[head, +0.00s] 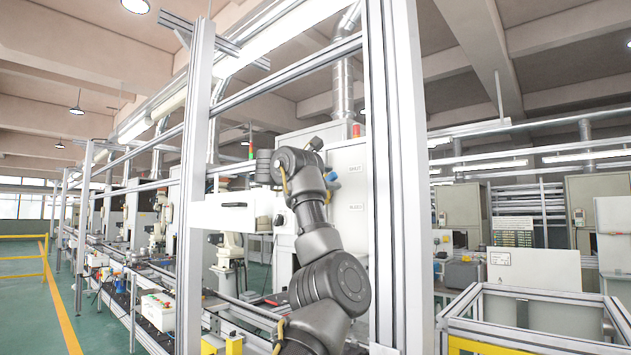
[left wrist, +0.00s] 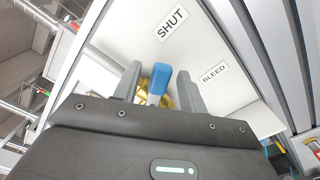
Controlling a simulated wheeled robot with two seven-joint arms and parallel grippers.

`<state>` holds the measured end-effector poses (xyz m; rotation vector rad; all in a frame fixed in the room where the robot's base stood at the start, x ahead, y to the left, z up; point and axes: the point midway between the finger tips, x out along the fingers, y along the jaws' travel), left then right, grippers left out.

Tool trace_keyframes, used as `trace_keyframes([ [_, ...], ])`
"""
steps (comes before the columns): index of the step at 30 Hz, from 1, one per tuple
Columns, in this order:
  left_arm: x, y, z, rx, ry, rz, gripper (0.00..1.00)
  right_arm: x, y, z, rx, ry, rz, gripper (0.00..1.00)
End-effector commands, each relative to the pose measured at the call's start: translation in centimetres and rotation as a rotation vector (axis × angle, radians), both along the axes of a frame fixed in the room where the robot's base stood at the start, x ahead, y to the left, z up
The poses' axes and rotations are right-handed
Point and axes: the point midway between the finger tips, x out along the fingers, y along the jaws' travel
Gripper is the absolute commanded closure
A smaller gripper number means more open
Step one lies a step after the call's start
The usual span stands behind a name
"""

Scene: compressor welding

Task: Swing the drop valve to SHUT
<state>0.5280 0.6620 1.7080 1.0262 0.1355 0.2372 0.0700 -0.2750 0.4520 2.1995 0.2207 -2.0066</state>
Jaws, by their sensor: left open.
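The drop valve has a blue handle (left wrist: 161,78) on a brass body (left wrist: 167,102), mounted on a white panel (left wrist: 135,42). In the left wrist view my left gripper (left wrist: 159,70) is open, with one finger on each side of the handle; I cannot tell whether either touches it. The SHUT label (left wrist: 172,22) is above the handle, and the BLEED label (left wrist: 214,73) is to its right. In the head view a bit of blue handle (head: 333,177) shows beside my dark wrist, left of both labels. My left fingers are mostly hidden there. My right gripper is not in view.
An aluminium post (head: 383,200) stands in front of the white cabinet (head: 350,238), right of my left arm. Another post (head: 193,200) stands to the left. A conveyor line runs back on the left. A framed bin (head: 540,305) is at lower right.

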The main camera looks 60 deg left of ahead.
Motion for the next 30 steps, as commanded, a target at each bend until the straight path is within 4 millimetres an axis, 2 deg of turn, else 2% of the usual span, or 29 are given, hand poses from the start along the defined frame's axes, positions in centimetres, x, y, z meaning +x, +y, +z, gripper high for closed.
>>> trace_keyframes([
  [1, -1.0, 0.0, -0.8, 0.000, -0.001, 0.005, 0.58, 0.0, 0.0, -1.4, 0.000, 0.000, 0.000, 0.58],
  [6, -4.2, -0.9, -0.8, 0.002, -0.002, 0.005, 0.58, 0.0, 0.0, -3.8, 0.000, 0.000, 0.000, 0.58],
  [13, -7.5, -1.9, -0.4, 0.000, -0.003, 0.002, 0.58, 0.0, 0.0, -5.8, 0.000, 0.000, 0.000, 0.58],
  [18, -8.5, -2.2, -0.2, -0.001, -0.002, 0.001, 0.58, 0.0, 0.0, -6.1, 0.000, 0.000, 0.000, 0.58],
  [30, -8.5, -2.2, -0.1, -0.002, -0.001, 0.001, 0.58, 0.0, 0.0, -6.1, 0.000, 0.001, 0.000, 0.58],
])
